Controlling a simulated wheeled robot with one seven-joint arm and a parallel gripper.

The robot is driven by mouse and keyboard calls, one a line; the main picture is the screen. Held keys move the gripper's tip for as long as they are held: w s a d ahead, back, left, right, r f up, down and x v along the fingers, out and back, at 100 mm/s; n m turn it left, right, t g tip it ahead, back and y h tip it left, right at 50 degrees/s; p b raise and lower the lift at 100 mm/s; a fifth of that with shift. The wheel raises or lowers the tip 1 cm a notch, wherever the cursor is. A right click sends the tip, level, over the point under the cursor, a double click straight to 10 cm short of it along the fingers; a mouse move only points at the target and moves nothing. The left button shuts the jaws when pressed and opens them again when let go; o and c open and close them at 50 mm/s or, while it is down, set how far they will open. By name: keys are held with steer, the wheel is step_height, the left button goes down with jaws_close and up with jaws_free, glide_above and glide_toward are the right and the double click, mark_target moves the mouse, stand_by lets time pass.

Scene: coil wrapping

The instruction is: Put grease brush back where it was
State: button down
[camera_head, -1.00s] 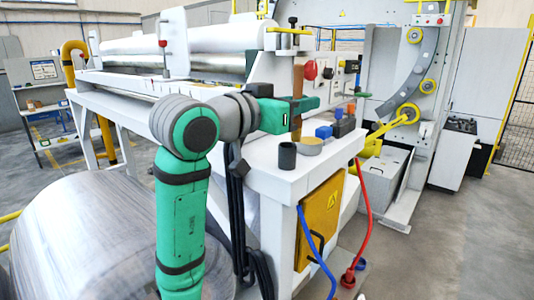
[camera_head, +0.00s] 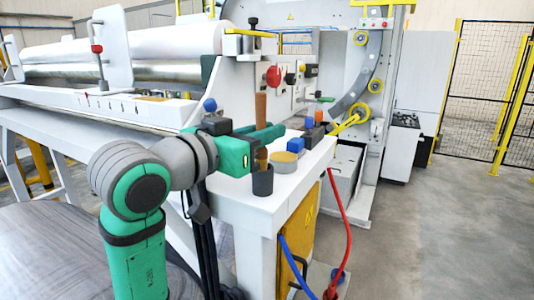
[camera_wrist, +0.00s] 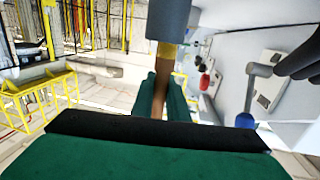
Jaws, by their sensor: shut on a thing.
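The grease brush has a brown handle (camera_head: 260,110) and stands upright in my gripper (camera_head: 268,135). My gripper's green fingers are shut on the handle. The dark cup (camera_head: 262,182) stands on the white bench directly below the brush, which lines up with its mouth. In the wrist view, the handle (camera_wrist: 158,90) runs between the green fingers, and its yellowish collar (camera_wrist: 167,50) meets the grey cup (camera_wrist: 168,18). The bristles are hidden, apparently by the cup; how deep they sit I cannot tell.
A round tin (camera_head: 285,158) stands right beside the cup on the white bench (camera_head: 240,192). Dark and blue blocks (camera_head: 313,132) stand farther back. The machine panel with a red button (camera_head: 273,77) rises behind. Red and blue hoses hang at the bench's front.

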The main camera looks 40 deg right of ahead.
step_height(320, 180, down, 3)
steer(key=shift+s+f, duration=0.1)
steer(key=shift+s, duration=0.05)
steer(key=shift+s+d+f, duration=0.15)
steer(key=shift+f, duration=0.2)
steer(key=shift+f, duration=0.15)
steer(key=c, duration=1.7)
jaws_free()
steer(key=shift+c, duration=0.2)
